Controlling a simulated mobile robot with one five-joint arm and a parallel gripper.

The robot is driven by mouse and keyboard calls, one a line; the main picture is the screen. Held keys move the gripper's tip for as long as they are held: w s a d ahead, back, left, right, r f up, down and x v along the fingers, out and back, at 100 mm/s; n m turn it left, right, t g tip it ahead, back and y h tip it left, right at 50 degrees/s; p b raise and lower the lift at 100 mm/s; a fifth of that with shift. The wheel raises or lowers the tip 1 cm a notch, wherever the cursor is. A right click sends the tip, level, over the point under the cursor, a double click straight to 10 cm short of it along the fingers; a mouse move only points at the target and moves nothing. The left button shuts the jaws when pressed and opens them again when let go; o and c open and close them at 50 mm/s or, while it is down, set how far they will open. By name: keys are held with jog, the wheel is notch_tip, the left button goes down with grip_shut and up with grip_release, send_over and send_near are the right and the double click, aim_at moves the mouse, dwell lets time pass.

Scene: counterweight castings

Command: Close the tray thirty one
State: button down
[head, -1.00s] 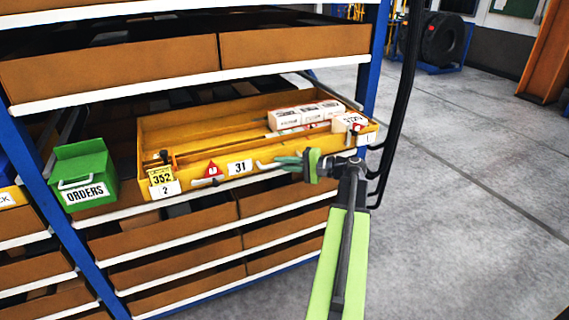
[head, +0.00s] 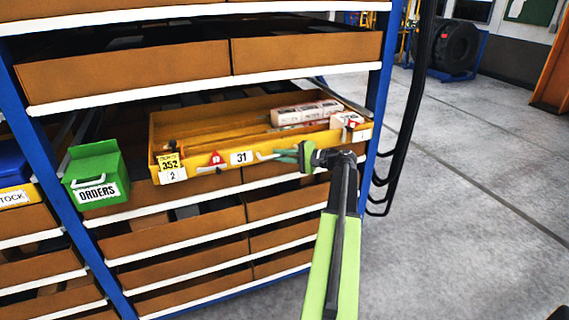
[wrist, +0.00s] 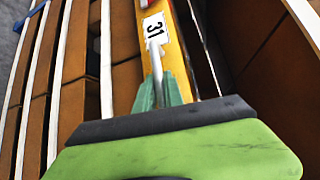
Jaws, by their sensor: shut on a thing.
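The yellow tray (head: 205,171) bears a white label "31" (head: 241,158) on its front and is partly pulled out of the shelf. Its handle (head: 268,155), a light bar beside the label, also shows in the wrist view (wrist: 155,52). My gripper (head: 289,155) is at the tray's front, its green fingers shut on the handle; in the wrist view the fingers (wrist: 160,92) close around the handle's near end. White boxes (head: 300,112) lie inside the tray toward the right. The back of the tray is hidden in the shelf.
A green ORDERS box (head: 95,175) hangs at the left by the blue upright. Brown bins (head: 175,240) fill the shelf levels below and above. A black hose or cable (head: 412,110) runs down at the right upright.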

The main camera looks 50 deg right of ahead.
aim_at(280, 148)
jog(key=w, duration=0.1)
jog(key=w+d, duration=0.1)
jog(key=w, duration=0.1)
jog(key=w+d, duration=0.1)
jog(key=shift+w+d, duration=0.15)
jog(key=shift+w, duration=0.2)
jog(key=shift+w+r, duration=0.1)
jog(key=shift+w, duration=0.05)
jog(key=shift+d, duration=0.1)
jog(key=c, duration=1.5)
grip_release()
jog(key=shift+w, duration=0.2)
jog(key=shift+o, duration=0.2)
jog(key=shift+s, duration=0.15)
jog(key=p+v, duration=0.2)
jog(key=v, duration=1.5)
jog(key=shift+s, duration=0.2)
